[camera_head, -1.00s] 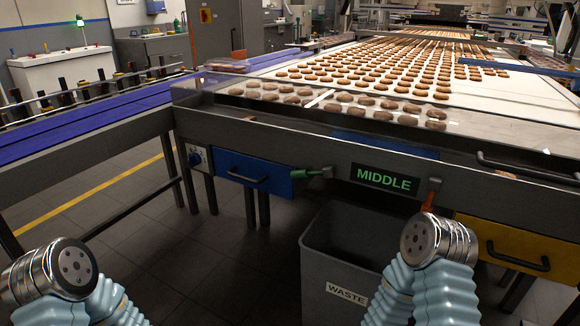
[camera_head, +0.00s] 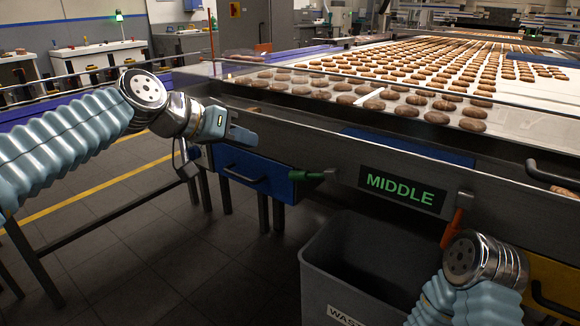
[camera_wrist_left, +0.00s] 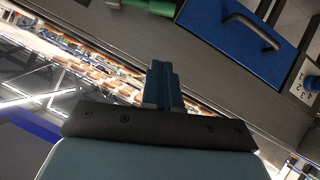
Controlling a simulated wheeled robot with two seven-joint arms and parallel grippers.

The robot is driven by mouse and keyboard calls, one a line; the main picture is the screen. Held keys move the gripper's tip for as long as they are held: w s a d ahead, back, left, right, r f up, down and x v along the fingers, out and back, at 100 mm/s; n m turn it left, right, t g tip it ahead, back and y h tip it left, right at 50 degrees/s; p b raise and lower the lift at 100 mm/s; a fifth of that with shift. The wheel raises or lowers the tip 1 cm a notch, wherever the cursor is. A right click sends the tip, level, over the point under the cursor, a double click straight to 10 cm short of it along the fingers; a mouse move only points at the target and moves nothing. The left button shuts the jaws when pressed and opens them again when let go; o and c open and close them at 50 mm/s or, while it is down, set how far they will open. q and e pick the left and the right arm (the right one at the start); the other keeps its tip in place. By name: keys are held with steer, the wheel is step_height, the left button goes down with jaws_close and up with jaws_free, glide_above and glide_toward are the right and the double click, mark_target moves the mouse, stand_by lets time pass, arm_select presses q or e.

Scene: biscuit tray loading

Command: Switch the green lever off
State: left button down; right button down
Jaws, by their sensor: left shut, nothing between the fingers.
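The green lever (camera_head: 306,175) is on the front panel of the conveyor, left of the MIDDLE sign. Its handle lies about level and points left from its grey bracket. The lever also shows at the top edge of the left wrist view (camera_wrist_left: 152,6), partly cut off. My left gripper (camera_head: 254,138) is up and to the left of the lever, in front of the panel above the blue drawer. It is shut and empty, apart from the lever. Its blue fingers show together in the left wrist view (camera_wrist_left: 162,74). My right arm's wrist shows at lower right, its fingers out of sight.
The blue drawer (camera_head: 235,168) with a bar handle is left of the lever. An orange lever (camera_head: 453,226) hangs right of the MIDDLE sign (camera_head: 401,189). The waste bin (camera_head: 330,285) stands below. Biscuits cover the conveyor (camera_head: 540,107) above. Open floor lies lower left.

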mark_target(311, 176)
arm_select(q)
steer(key=shift+f, duration=0.1)
steer(key=shift+s+a+f+x, duration=0.1)
steer(key=shift+s+f+x, duration=0.25)
steer(key=shift+x, duration=1.8)
steer(key=shift+s+a+f+x, duration=0.15)
steer(key=shift+f+x, duration=0.3)
steer(key=shift+x, duration=1.65)
steer(key=shift+s+d+f+x, duration=0.1)
steer(key=shift+s+f+x, duration=0.3)
steer(key=shift+x, duration=1.75)
steer(key=shift+w, duration=0.1)
